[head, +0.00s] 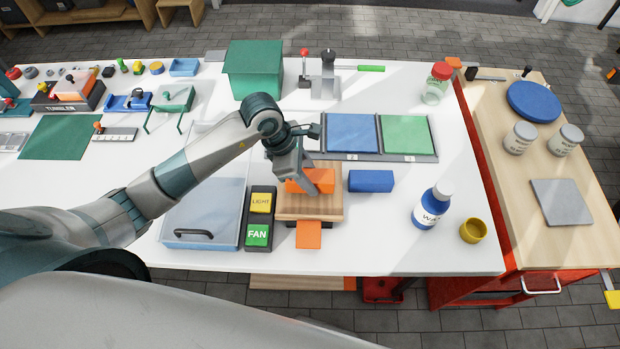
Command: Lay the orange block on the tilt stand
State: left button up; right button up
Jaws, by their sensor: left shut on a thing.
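The gripper is shut on the block. The block is over the back part of a wooden board (310,211), which looks like the top of the tilt stand. I cannot tell whether the block touches the board or is just above it. The gripper hides part of the block. A flat orange piece (308,236) sticks out at the front of the stand. My right gripper is not in view.
A blue block (371,181) lies just right of the stand. A LIGHT and FAN switch panel (247,218) and a clear lidded tray (190,238) are on the left. Blue and green pads (352,133) lie behind. A white-capped bottle (431,205) and yellow cup (473,230) stand right.

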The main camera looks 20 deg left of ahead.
pick_arm(q)
jog(key=shift+f, duration=1)
jog(key=shift+f, duration=0.15)
jog(key=o, duration=1.1)
jog(key=shift+o, duration=0.2)
